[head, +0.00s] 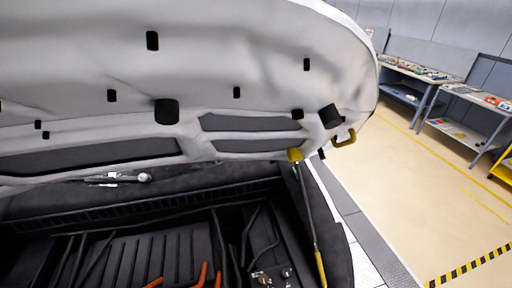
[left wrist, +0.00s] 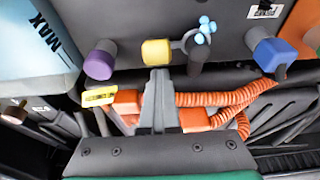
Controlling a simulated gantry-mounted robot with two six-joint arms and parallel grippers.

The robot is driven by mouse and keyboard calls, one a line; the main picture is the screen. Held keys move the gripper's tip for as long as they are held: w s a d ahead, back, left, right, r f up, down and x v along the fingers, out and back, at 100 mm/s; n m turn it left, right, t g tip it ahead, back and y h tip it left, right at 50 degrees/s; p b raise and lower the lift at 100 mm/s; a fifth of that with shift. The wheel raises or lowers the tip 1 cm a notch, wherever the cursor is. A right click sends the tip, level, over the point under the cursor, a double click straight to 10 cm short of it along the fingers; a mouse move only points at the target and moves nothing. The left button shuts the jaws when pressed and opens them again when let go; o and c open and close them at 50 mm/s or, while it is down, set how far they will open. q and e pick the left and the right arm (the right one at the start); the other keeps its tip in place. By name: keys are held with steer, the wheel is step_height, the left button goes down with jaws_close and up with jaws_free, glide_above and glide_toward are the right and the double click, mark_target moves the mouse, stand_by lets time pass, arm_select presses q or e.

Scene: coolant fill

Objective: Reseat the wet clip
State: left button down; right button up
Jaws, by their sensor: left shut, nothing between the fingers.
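In the left wrist view, a grey ring-shaped clip (left wrist: 184,42) with light-blue drop-like beads (left wrist: 203,32) sits around or beside a dark hose stub (left wrist: 197,58). I cannot tell whether it is fully seated. A yellow cap or connector (left wrist: 157,52) is just left of it. My left gripper (left wrist: 158,76) is shut and empty, with its tips just below the yellow cap in the picture; I cannot tell if they touch it. No gripper shows in the head view, and my right gripper is not seen.
The left wrist view shows a purple cap (left wrist: 100,60), a blue cap (left wrist: 268,54), orange corrugated hoses (left wrist: 222,99), a yellow tag (left wrist: 98,96) and a pale-blue MAX-marked tank (left wrist: 35,60). The head view shows the raised hood (head: 230,60), its strut (head: 308,210) and the engine bay (head: 150,245).

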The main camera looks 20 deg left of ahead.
arm_select(q)
steer(key=shift+s+d+f, duration=0.1)
steer(key=shift+s, duration=0.1)
steer(key=shift+w+a+r, duration=0.2)
steer(key=shift+w+a, duration=0.2)
steer(key=shift+w, duration=0.15)
steer(key=shift+w+a+r, duration=0.25)
steer(key=shift+w+a, duration=0.15)
steer(key=shift+w, duration=0.15)
steer(key=shift+w+a, duration=0.1)
steer(key=shift+w+a+r, duration=0.25)
steer(key=shift+w+a, duration=0.05)
steer(key=shift+w, duration=0.15)
stand_by(0.4)
